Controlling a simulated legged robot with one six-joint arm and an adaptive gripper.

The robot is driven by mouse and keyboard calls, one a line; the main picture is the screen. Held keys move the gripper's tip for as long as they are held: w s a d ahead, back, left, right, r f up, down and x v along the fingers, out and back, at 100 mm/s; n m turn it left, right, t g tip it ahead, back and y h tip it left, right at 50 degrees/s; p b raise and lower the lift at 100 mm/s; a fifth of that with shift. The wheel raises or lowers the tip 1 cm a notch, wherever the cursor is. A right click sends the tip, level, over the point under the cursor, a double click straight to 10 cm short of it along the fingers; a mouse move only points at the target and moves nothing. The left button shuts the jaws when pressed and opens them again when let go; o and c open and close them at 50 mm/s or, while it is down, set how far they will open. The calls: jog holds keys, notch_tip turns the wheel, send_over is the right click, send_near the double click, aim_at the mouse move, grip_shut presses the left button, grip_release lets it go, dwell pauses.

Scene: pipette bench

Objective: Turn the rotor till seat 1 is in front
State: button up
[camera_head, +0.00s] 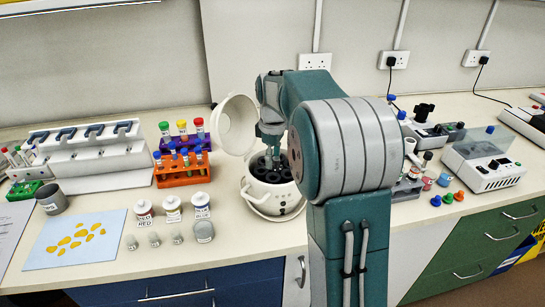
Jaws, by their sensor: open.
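The centrifuge (272,200) is a round cream pot on the bench, right of the orange rack. Its lid (235,124) stands open at the left. The dark rotor (265,171) shows inside the bowl, partly hidden by my arm and gripper. The seat numbers are too small to read, so I cannot tell which seat is in front. My gripper (271,153) points down at the rotor, with its fingertips at or just above it. It is open. I cannot tell whether it touches the rotor.
An orange rack (182,180) and a purple rack (170,143) of capped tubes stand left of the centrifuge. Labelled bottles (173,209) stand front left. A white device (492,161) and coloured caps (448,198) lie right of my arm.

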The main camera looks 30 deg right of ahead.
jog(key=shift+d+f, duration=0.1)
jog(key=shift+d, duration=0.7)
jog(key=shift+c, duration=0.6)
jog(key=c, duration=0.5)
grip_shut()
jog(key=shift+a, duration=0.5)
jog(key=shift+d, duration=0.25)
jog(key=shift+a, duration=0.1)
jog(key=shift+m, duration=0.3)
